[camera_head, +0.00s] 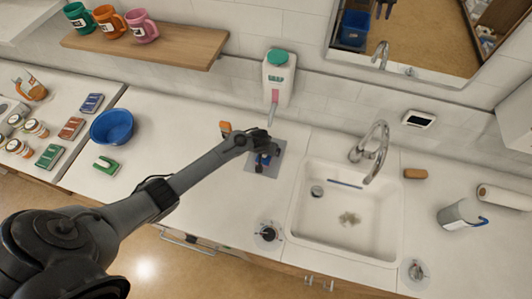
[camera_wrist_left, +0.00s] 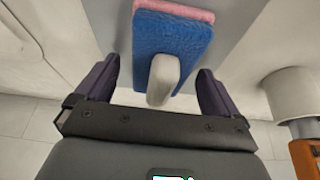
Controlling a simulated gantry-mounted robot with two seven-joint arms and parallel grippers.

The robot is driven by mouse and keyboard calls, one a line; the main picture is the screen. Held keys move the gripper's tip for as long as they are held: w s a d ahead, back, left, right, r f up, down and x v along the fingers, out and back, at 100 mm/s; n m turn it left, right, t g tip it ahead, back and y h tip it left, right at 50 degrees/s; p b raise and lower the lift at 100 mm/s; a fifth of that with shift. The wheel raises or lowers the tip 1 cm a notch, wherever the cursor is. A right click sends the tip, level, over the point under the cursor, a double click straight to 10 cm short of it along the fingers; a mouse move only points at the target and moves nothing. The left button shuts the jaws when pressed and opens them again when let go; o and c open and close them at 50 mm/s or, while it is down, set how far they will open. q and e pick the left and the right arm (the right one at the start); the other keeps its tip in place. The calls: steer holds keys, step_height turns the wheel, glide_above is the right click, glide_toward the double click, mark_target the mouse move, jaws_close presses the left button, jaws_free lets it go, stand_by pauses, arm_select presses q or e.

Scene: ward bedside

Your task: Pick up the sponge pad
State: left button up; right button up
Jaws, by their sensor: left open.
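The sponge pad (camera_wrist_left: 172,40) is a blue block with a pink layer and a pale, rounded handle (camera_wrist_left: 163,75). In the head view its blue part (camera_head: 264,160) shows at the grey square mat (camera_head: 282,161), left of the sink, partly hidden by my gripper. My left gripper (camera_head: 262,150) is over the mat. In the left wrist view its two dark fingers (camera_wrist_left: 158,78) are open, one on each side of the handle, with visible gaps. The contact between pad and mat cannot be made out. My right gripper is not in view.
The sink (camera_head: 340,215) with its tap (camera_head: 377,150) is to the right. A soap dispenser (camera_head: 279,78) is on the wall behind the mat, and a small orange object (camera_head: 225,128) is beside the gripper. A blue bowl (camera_head: 112,127) and a green-and-white item (camera_head: 106,165) are at left.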

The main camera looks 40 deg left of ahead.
arm_select(q)
steer(key=c, duration=1.1)
steer(key=shift+r, duration=0.15)
steer(key=shift+c, duration=0.2)
steer(key=shift+r, duration=0.55)
steer(key=r, duration=0.1)
steer(key=d+r, duration=0.1)
steer(key=r, duration=0.1)
steer(key=w+d+r+b, duration=0.1)
steer(key=w+d+r, duration=0.1)
steer(key=d+r, duration=0.4)
steer(key=d, duration=0.4)
steer(key=shift+d+r, duration=0.25)
steer(key=shift+r, duration=0.1)
steer(key=o, duration=0.4)
steer(key=shift+f, duration=0.1)
steer(key=shift+c, duration=1.4)
